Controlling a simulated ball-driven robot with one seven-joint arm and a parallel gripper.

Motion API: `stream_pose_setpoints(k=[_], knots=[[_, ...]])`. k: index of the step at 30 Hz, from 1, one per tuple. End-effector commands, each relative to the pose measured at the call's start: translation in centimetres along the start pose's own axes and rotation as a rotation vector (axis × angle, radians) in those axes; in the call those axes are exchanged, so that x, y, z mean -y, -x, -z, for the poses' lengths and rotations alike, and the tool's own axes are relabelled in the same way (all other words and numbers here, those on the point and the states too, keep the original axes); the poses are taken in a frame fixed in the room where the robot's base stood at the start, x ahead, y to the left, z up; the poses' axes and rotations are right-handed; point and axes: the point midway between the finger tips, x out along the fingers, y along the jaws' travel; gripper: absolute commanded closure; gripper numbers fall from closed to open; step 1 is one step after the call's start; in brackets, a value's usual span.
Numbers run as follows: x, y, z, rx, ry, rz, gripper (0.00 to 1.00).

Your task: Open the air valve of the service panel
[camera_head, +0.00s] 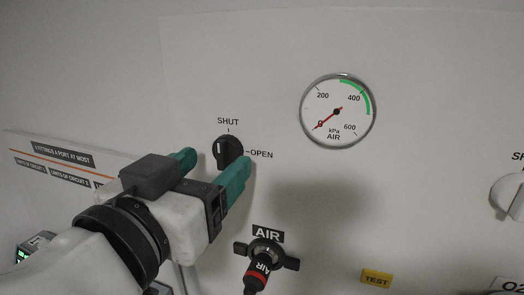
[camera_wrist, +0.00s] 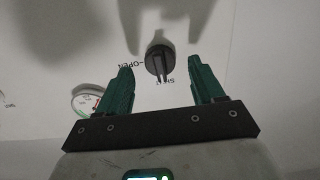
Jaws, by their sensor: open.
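The air valve is a round black knob (camera_head: 228,151) on the white service panel (camera_head: 420,60). In the head view it sits between the printed labels SHUT above and OPEN to its right. The white line on the knob points up toward SHUT. My gripper (camera_head: 212,165) has green fingers and is open, in front of the knob. In the wrist view, the knob (camera_wrist: 160,62) lies between and beyond the fingertips of my gripper (camera_wrist: 157,78), with a gap on each side. The fingers do not visibly touch it.
The air gauge (camera_head: 337,111) at upper right has its red needle at 0. Below the knob is the AIR outlet (camera_head: 265,253) with a black, red-ringed plug (camera_head: 259,271). A yellow TEST label (camera_head: 377,278) and another pale knob (camera_head: 510,195) are further right. A sign board (camera_head: 60,165) stands left.

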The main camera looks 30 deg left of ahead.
Motion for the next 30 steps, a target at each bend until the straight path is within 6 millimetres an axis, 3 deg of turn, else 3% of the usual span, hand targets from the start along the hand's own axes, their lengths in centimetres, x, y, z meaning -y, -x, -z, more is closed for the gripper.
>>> stream_pose_setpoints(k=[6, 15, 30], knots=[[-0.1, -1.8, 0.1, 0.0, -0.001, -0.001, 0.32], [0.0, -2.0, 0.0, 0.0, -0.001, 0.0, 0.32], [0.0, -1.9, 0.0, 0.0, 0.0, 0.0, 0.79]])
